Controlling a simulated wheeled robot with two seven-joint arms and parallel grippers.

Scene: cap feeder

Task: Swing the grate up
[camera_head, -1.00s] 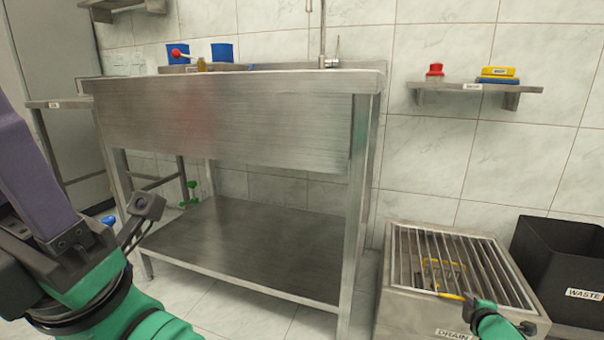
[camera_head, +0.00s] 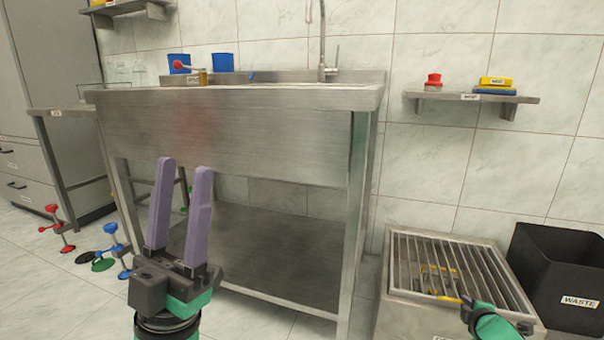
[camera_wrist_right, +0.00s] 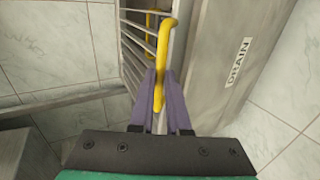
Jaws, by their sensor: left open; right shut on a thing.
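The grate (camera_head: 411,262) is a set of metal bars lying over the top of the steel drain box (camera_head: 405,312) at the lower right of the head view. It has a yellow handle (camera_wrist_right: 163,55), which in the right wrist view passes between the purple fingers. My right gripper (camera_wrist_right: 160,92) is shut on this handle; in the head view it is at the grate's near side, partly cut off by the frame edge. My left gripper (camera_head: 182,168) has two upright purple fingers, spread apart and empty, in front of the steel sink table.
The steel sink table (camera_head: 230,135) with a lower shelf fills the middle. A black waste bin (camera_head: 560,270) stands right of the drain box. A wall shelf (camera_head: 440,97) holds red and yellow-blue items. Red and blue valves (camera_head: 110,235) stand on the floor at left.

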